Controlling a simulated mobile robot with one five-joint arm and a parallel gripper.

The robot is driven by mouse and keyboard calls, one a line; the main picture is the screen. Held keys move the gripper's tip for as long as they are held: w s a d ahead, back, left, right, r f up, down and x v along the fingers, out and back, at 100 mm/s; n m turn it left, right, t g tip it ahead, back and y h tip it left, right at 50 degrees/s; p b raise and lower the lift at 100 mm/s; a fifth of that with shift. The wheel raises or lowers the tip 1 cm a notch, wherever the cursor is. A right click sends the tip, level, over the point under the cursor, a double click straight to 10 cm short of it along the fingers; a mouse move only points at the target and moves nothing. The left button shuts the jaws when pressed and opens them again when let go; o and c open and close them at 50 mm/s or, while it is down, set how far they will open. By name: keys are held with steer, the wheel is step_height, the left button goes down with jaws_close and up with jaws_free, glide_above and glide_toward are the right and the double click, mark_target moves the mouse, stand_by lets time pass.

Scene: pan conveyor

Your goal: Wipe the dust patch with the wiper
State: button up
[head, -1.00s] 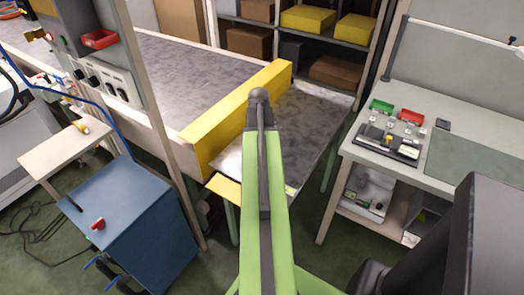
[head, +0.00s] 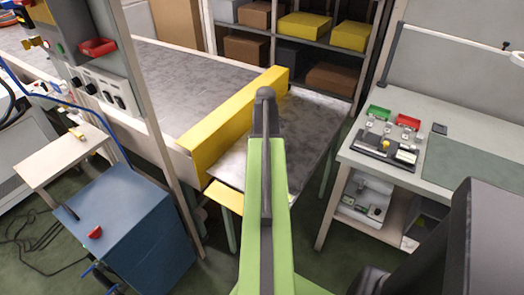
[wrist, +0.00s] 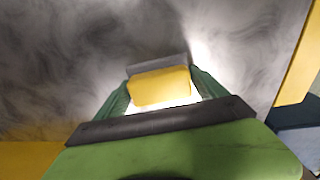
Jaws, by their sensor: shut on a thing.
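My gripper (wrist: 161,92) is shut on the wiper, a yellow block (wrist: 162,86) with a grey pad (wrist: 157,64) along its far side. The wiper is between the two green fingers, over a grey metal surface; whether the pad touches it is unclear. Dark, cloudy smears that look like the dust patch (wrist: 75,62) spread across this surface, mostly left of and beyond the wiper. A bright patch lies just right of the pad. In the head view the metal plate (head: 306,118) lies past the yellow barrier. My arm hides the gripper and wiper there.
The yellow barrier (head: 228,123) separates the plate from the long conveyor (head: 180,75). A workbench (head: 360,158) with small bins stands to the right, a shelf with boxes (head: 304,25) behind. A post and a blue cabinet (head: 125,215) stand at left.

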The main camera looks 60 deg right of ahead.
steer(key=shift+d+f, duration=0.1)
steer(key=shift+d, duration=3.8)
step_height(320, 180, up, 6)
steer(key=p, duration=0.6)
step_height(320, 180, up, 3)
steer(key=p, duration=0.3)
